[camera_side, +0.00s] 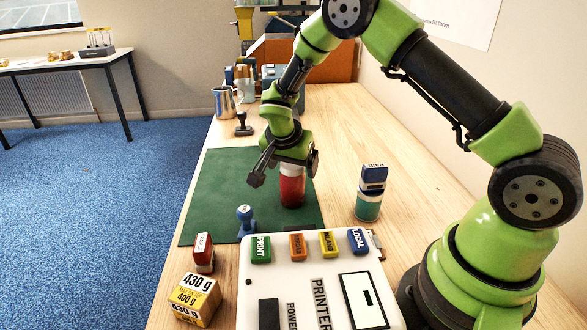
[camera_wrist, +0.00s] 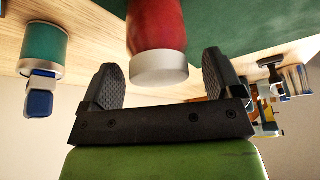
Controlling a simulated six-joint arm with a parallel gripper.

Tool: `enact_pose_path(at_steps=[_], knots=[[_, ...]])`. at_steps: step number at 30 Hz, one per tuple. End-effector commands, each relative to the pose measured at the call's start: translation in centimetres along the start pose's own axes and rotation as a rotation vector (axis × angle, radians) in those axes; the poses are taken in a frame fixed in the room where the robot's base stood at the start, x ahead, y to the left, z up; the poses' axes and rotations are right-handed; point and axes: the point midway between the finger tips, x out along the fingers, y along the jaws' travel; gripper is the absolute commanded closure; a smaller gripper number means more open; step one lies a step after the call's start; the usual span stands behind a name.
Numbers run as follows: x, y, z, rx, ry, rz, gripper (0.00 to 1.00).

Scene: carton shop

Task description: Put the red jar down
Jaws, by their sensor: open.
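The red jar (camera_side: 291,188) with a white lid stands upright on the green mat (camera_side: 227,172), near its right edge. My gripper (camera_side: 285,177) is open, with its fingers at the jar's lid end and spread to either side. In the wrist view the red jar (camera_wrist: 156,28) shows between and just beyond the two open fingers (camera_wrist: 160,88), with its white lid toward them. A gap shows on each side of the lid, so neither finger touches it in that view. Part of the lid is hidden behind my gripper in the side view.
A green tin with a blue PAID stamp (camera_side: 370,190) stands right of the mat. A blue stamp (camera_side: 245,220) stands at the mat's front edge. The label printer (camera_side: 310,290), a red stamp (camera_side: 203,252) and a 430 g box (camera_side: 196,298) are in front. A metal jug (camera_side: 224,102) stands behind.

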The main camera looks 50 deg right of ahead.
Motion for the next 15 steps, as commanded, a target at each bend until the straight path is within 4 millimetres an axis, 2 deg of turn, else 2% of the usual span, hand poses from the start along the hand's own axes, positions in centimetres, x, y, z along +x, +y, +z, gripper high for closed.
enact_pose_path(at_steps=[3,9,15], knots=[[-2.9,-0.1,0.0,0.0,0.002,-0.006,0.14],[-7.2,-0.1,0.0,-0.001,0.001,-0.005,0.14],[-9.7,0.0,0.0,-0.001,0.0,-0.002,0.14]])
